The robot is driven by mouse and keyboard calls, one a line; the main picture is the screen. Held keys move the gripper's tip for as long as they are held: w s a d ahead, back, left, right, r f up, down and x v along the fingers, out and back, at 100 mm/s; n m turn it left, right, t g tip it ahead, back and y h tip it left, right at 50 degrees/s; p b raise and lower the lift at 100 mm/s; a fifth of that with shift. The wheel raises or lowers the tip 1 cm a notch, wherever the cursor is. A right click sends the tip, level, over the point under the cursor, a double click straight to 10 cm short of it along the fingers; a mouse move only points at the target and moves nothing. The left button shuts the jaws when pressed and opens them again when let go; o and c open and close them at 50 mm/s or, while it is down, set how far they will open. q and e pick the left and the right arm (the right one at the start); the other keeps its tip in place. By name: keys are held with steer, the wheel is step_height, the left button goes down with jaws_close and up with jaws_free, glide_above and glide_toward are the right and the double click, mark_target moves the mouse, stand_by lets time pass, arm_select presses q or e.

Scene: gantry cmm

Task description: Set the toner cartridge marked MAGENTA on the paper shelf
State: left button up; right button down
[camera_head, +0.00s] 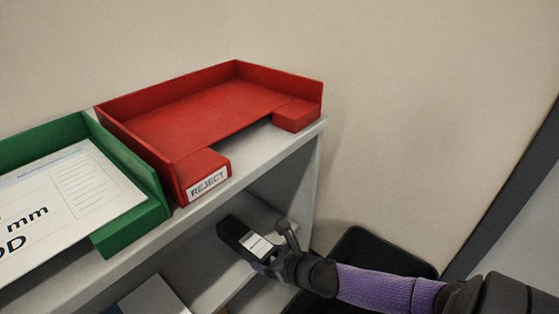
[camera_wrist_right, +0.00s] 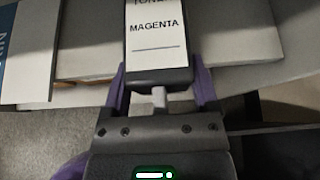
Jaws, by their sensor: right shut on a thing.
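The toner cartridge (camera_head: 236,236) is a dark block with a white label. The label reads MAGENTA in the right wrist view (camera_wrist_right: 158,45). My right gripper (camera_head: 272,262) is shut on its near end, with one purple finger on each side of it in the wrist view (camera_wrist_right: 160,82). The cartridge is at the opening of the compartment under the top of the grey shelf unit (camera_head: 310,150). A lower shelf board (camera_head: 200,272) shows there; I cannot tell whether the cartridge touches it. My left gripper is out of view.
On the unit's top stand a red tray (camera_head: 190,118) labelled REJECT and a green tray (camera_head: 150,222) holding a printed sheet. A grey block-like item (camera_head: 152,297) is lower left. A dark bin (camera_head: 375,250) stands right of the unit, behind my right arm.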

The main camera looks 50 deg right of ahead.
mark_target(236, 236)
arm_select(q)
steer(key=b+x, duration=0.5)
arm_select(e)
steer(key=w, duration=0.5)
steer(key=w+f, duration=0.1)
steer(key=w, duration=0.2)
steer(key=shift+w+a, duration=0.1)
steer(key=shift+a, duration=0.2)
steer(key=w+b, duration=0.1)
steer(key=w, duration=0.1)
steer(key=shift+w+a+f+b, duration=0.15)
steer(key=shift+w+b, duration=0.2)
steer(key=shift+f+b, duration=0.6)
steer(key=shift+f, duration=0.6)
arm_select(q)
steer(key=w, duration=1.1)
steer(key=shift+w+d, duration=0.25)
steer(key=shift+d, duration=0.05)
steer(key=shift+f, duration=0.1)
arm_select(e)
jaws_free()
steer(key=shift+s, duration=0.1)
